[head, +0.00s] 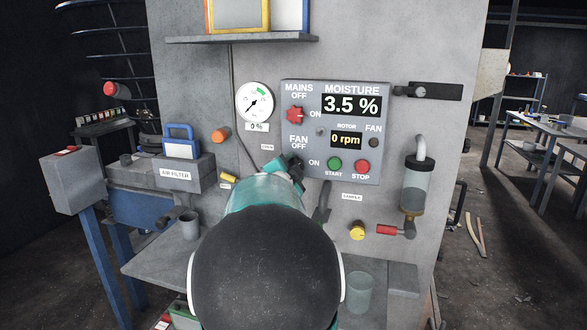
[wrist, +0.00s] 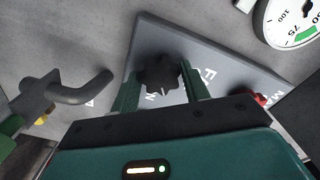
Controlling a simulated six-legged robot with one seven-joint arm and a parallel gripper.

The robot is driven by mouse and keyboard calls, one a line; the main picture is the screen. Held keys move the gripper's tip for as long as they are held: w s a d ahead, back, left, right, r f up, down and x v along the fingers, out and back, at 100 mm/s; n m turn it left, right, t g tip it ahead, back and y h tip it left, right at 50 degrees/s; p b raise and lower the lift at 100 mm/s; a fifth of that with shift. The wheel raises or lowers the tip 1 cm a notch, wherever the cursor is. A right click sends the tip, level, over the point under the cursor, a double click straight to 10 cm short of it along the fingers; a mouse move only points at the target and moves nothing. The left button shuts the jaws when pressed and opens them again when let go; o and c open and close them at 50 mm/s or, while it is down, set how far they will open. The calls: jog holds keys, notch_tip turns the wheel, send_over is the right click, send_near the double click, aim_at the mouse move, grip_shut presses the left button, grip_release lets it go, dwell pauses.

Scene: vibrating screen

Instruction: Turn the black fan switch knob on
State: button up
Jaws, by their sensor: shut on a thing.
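The black fan switch knob (wrist: 158,72) is a lobed knob on the grey control panel (head: 345,95). In the wrist view it sits between the two fingers of my gripper (wrist: 160,85), which is shut on it. In the head view my gripper (head: 291,168) reaches the panel's lower left, beside the FAN OFF and ON labels, and mostly hides the knob. The exact angle of the knob is hard to tell. The rotor display (head: 346,140) reads 0 rpm. The fan lamp (head: 373,143) looks dark.
The red mains knob (head: 295,114) is just above. A green start button (head: 334,164) and a red stop button (head: 362,167) are close on the right. A gauge (head: 255,102) hangs to the left.

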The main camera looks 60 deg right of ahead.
jog(key=m, duration=0.6)
jog(key=shift+m, duration=0.4)
dwell(0.3)
jog(key=o, duration=0.9)
jog(key=shift+o, duration=0.2)
jog(key=s+a, duration=0.2)
jog(key=a, duration=1.1)
jog(key=shift+a, duration=0.35)
